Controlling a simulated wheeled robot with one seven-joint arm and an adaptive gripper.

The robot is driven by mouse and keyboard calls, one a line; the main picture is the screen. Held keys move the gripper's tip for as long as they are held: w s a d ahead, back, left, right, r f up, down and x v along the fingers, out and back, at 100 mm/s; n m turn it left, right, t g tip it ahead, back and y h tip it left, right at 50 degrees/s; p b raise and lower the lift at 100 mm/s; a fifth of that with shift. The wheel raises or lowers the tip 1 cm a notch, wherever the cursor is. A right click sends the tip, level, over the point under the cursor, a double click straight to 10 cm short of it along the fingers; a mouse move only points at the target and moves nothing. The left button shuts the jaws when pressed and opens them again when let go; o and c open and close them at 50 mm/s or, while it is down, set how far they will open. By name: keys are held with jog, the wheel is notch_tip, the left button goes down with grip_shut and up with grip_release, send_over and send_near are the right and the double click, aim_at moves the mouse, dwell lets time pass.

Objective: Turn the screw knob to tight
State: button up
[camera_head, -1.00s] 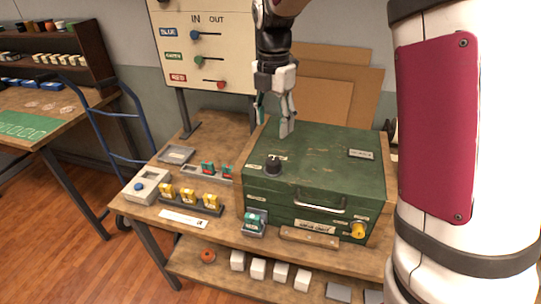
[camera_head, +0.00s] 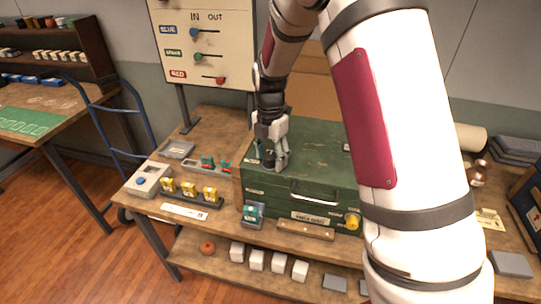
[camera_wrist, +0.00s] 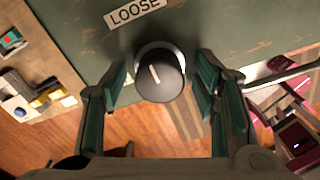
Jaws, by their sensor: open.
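The screw knob (camera_wrist: 160,77) is black and round with a white pointer line, mounted on the green metal box (camera_head: 312,150). In the wrist view its pointer is aimed up and slightly left, toward a "LOOSE" label (camera_wrist: 135,11). No tight label is readable. My gripper (camera_wrist: 159,92) is open, its green-padded fingers on either side of the knob with gaps to both. In the head view my gripper (camera_head: 270,164) points down over the box's left part, at the knob, which it partly covers.
A yellow knob (camera_head: 352,221) and a handle (camera_head: 312,197) are on the box front. To its left are a rack of yellow blocks (camera_head: 190,190) and a grey box with a blue button (camera_head: 148,180). A slider board (camera_head: 205,45) stands behind.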

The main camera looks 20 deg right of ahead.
jog(key=shift+c, duration=0.4)
jog(key=c, duration=1.1)
jog(key=shift+m, duration=0.3)
